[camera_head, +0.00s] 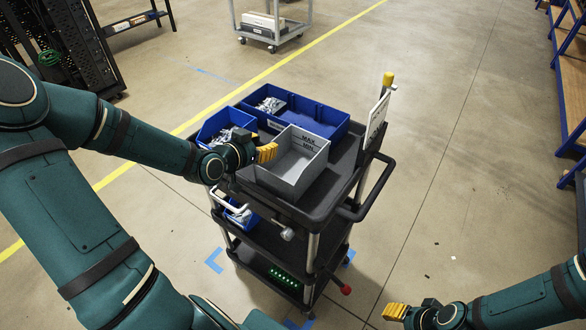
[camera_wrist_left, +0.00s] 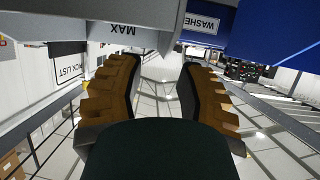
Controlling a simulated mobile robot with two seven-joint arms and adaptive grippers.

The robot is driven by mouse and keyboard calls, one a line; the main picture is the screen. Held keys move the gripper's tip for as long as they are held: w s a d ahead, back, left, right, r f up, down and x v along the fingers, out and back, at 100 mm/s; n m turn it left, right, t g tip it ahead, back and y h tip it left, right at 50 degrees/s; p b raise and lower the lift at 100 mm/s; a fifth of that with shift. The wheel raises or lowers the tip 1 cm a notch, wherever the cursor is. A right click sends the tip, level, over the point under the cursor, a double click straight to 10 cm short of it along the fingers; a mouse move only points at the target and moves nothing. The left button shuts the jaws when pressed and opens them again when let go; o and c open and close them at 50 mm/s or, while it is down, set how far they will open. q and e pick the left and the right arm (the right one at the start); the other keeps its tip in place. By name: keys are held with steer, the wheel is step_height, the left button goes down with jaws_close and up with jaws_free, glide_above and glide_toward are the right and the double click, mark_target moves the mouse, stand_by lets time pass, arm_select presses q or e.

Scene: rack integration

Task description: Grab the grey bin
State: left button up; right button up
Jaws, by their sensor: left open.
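The grey bin (camera_head: 311,170) sits upright and looks empty on the top shelf of a black cart. MAX and MIN are marked on its inner wall. My left gripper (camera_head: 267,152) is at the bin's left side, close to its rim, with yellow fingers. In the left wrist view the fingers (camera_wrist_left: 160,80) are apart with nothing clearly between them. The grey bin (camera_wrist_left: 70,28) shows there along the top left. Whether a finger touches it cannot be told. My right gripper (camera_head: 395,312) is low at the right, away from the cart; its finger gap is unclear.
Blue bins with small parts (camera_head: 225,125) and a wide blue bin (camera_head: 325,118) stand beside and behind the grey bin. A sign (camera_head: 376,118) rises at the cart's right corner, above a handle (camera_head: 375,190). Floor right of the cart is clear.

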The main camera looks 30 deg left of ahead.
arm_select(q)
steer(key=b+x, duration=0.2)
steer(key=x, duration=0.2)
steer(key=shift+s+f, duration=0.1)
steer(key=shift+f, duration=0.1)
steer(key=shift+w+f, duration=0.1)
steer(key=shift+w, duration=0.3)
jaws_close()
